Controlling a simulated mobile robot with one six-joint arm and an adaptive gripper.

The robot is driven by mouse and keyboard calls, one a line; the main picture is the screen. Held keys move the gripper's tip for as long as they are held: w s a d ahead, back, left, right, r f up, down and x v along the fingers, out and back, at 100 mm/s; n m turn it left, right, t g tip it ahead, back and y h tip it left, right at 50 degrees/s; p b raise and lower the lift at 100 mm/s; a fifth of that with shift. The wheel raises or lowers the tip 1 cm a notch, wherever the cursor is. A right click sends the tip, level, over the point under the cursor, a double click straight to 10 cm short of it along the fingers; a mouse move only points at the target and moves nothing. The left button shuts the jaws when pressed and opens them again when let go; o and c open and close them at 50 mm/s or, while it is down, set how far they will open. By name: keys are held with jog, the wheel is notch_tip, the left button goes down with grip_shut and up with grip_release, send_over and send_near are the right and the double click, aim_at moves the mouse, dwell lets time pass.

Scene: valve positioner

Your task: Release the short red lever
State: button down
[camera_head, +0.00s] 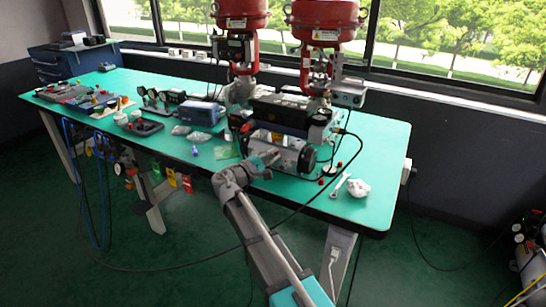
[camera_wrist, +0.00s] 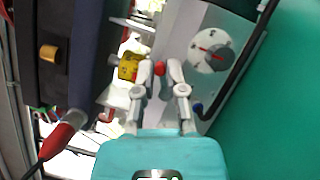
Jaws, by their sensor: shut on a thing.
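The short red lever (camera_wrist: 160,68) shows as a small red piece between my two fingertips in the wrist view. My gripper (camera_wrist: 163,72) is shut on it, and the fingers hide most of the lever. In the head view my gripper (camera_head: 270,158) reaches the front of the valve positioner (camera_head: 290,150), which stands on the green bench; the lever cannot be made out there. A white round dial (camera_wrist: 211,50) with a red pointer is on the panel to the right of the fingers in the wrist view.
A red-capped cable (camera_wrist: 62,135) lies lower left. Red actuators (camera_head: 325,20) rise behind the positioner. A wrench (camera_head: 339,186) and a crumpled white cloth (camera_head: 358,188) lie on the green bench (camera_head: 385,150), whose right end is mostly clear.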

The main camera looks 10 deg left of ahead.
jog(key=c, duration=0.7)
grip_release()
jog(key=shift+m, duration=0.4)
